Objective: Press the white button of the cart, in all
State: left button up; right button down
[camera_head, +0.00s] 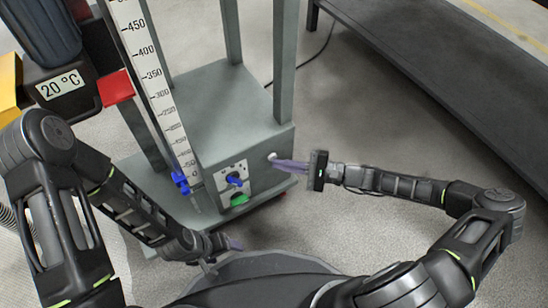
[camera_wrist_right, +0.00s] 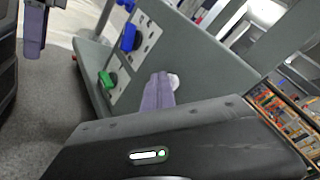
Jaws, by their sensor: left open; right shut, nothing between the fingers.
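The cart (camera_head: 215,95) is a grey-green frame with a box-like lower body. Its white button (camera_head: 272,156) sits on the front face of that body, right of a small control panel. My right gripper (camera_head: 277,163) is shut and empty, its purple fingertips at the button. In the right wrist view the white button (camera_wrist_right: 174,81) shows partly behind the fingertips (camera_wrist_right: 158,78), which cover some of it. I cannot tell whether they touch it. My left gripper (camera_head: 236,244) is open, low in front of the cart and away from the button.
The panel carries a blue knob (camera_head: 234,180) and a green knob (camera_head: 239,200). A tall scale (camera_head: 150,75) with a blue pointer (camera_head: 181,180) stands to the left.

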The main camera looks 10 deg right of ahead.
jog(key=shift+s+d+p, duration=0.3)
jog(key=shift+s, duration=0.4)
jog(key=s, duration=0.1)
jog(key=s+d+p, duration=0.1)
jog(key=s, duration=0.1)
jog(key=s+p, duration=0.1)
jog(key=shift+s+d, duration=0.35)
jog(key=shift+d, duration=0.05)
dwell(0.7)
